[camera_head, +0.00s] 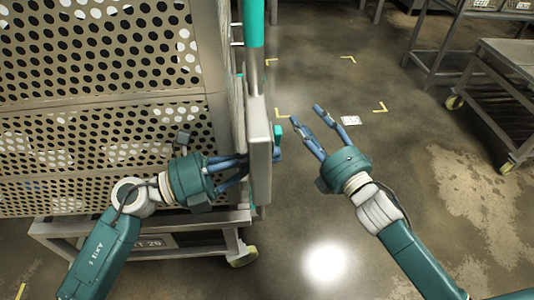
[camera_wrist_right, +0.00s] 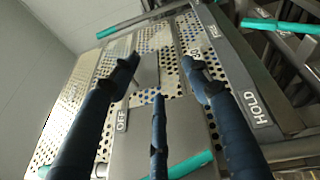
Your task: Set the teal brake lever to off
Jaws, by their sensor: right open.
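A short teal piece (camera_head: 278,134) sticks out at the right edge of an upright grey plate (camera_head: 261,150) on the cart's side. In the right wrist view a teal bar (camera_wrist_right: 190,164) shows low behind the fingers, near the labels OFF (camera_wrist_right: 122,120) and HOLD (camera_wrist_right: 258,108). I cannot tell which teal part is the brake lever. My right gripper (camera_head: 327,116) is open and empty, right of the plate and apart from it. My left gripper (camera_head: 244,170) is beside the plate's left side; the plate partly hides its fingertips.
A perforated metal cart (camera_head: 100,102) fills the left. A teal upright bar (camera_head: 253,22) rises above the plate. Metal racks (camera_head: 511,62) stand at the upper right. Yellow corner marks (camera_head: 380,107) and a white floor label (camera_head: 350,120) lie on open floor.

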